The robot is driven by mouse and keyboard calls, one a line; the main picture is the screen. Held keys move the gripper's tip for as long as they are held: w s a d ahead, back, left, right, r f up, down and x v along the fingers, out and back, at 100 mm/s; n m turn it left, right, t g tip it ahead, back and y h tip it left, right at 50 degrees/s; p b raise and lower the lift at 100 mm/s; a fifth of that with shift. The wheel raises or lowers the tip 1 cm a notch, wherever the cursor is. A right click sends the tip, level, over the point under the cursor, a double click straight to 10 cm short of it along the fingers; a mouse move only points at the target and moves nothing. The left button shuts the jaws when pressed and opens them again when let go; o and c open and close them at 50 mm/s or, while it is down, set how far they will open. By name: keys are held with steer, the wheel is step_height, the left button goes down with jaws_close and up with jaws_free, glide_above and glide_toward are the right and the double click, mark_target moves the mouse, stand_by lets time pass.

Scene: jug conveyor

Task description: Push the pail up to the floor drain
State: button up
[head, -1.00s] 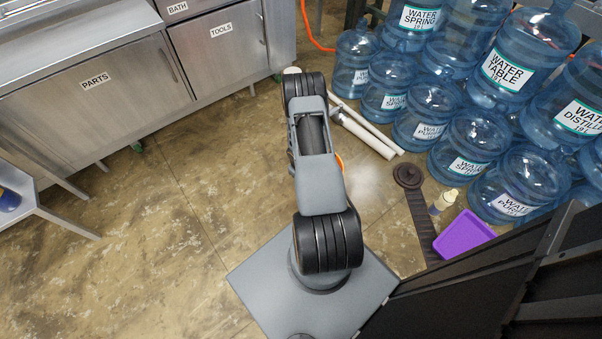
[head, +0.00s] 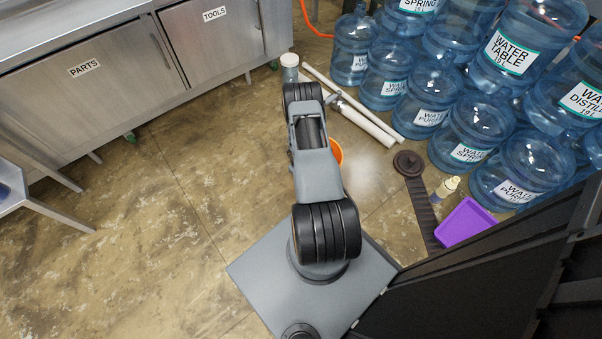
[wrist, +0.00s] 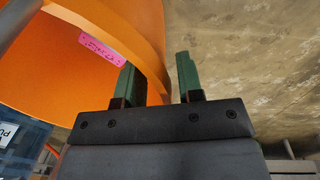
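The orange pail (head: 336,150) is mostly hidden behind my arm in the head view; only a small curved part shows. In the wrist view the pail (wrist: 60,70) fills the upper left, close up, with a pink label on its side. My gripper (wrist: 156,68) has its two green fingers apart. The left finger overlaps the pail's edge in the picture, and the right finger is over bare floor. I cannot tell whether they touch the pail. I cannot make out the floor drain in either view.
Blue water jugs (head: 470,140) stand in rows at the right. A dark strap (head: 418,205), a small bottle (head: 445,188) and a purple bin (head: 463,222) are right. Steel cabinets (head: 130,60) line the left; floor between is clear.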

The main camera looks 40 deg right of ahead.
steer(key=shift+c, duration=0.4)
jaws_close()
